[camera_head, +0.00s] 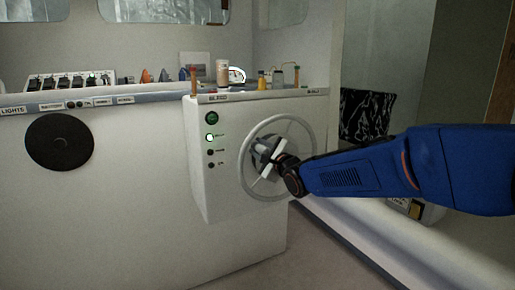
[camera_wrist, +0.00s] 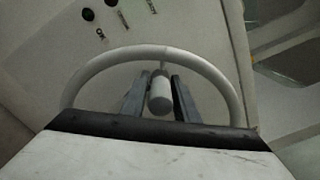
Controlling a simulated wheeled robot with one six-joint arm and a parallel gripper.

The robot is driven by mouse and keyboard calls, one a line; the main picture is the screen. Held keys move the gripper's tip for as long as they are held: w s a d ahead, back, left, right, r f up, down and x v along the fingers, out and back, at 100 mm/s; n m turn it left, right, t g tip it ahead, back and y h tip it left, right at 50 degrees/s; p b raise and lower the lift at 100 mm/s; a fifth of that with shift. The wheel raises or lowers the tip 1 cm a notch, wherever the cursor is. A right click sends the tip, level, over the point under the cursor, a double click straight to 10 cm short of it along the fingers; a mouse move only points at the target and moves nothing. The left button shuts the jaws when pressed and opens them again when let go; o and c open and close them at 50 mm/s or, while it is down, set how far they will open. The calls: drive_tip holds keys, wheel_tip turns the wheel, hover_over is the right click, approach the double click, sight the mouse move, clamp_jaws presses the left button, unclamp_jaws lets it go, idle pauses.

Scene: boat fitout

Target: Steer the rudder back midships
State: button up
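The steering wheel (camera_head: 244,168), a pale grey ring, is mounted on the side of the white console box. It also shows in the wrist view (camera_wrist: 88,76), its rim arching across the picture.
Bottles (camera_head: 222,76) and a small round gauge (camera_head: 237,74) stand on top. A switch panel (camera_head: 70,82) is at the left. Floor (camera_head: 300,255) is clear below.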

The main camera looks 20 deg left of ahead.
drive_tip(key=v, duration=1.6)
drive_tip(key=shift+d, duration=0.1)
idle(0.5)
drive_tip(key=s+d+f+n+h, duration=0.1)
drive_tip(key=d+f+n+h, duration=0.15)
drive_tip(key=d, duration=0.85)
drive_tip(key=s+d+f+n+h, duration=0.1)
drive_tip(key=d+f+n+h, duration=0.2)
drive_tip(key=d, duration=0.8)
drive_tip(key=s+d+f+n+h, duration=0.15)
drive_tip(key=d+h, duration=0.35)
drive_tip(key=d, duration=0.6)
drive_tip(key=s+d+f+n+g+h, duration=0.2)
drive_tip(key=s+d+f, duration=0.4)
drive_tip(key=s+d, duration=0.3)
drive_tip(key=s+d+f+n+g+h, duration=0.1)
drive_tip(key=s+d+f+n+g, duration=0.3)
drive_tip(key=s+d, duration=0.5)
drive_tip(key=s+f+n, duration=0.1)
drive_tip(key=s, duration=0.4)
drive_tip(key=shift+s+f+n+h, duration=0.3)
drive_tip(key=shift+f+h, duration=0.05)
drive_tip(key=shift+f, duration=0.05)
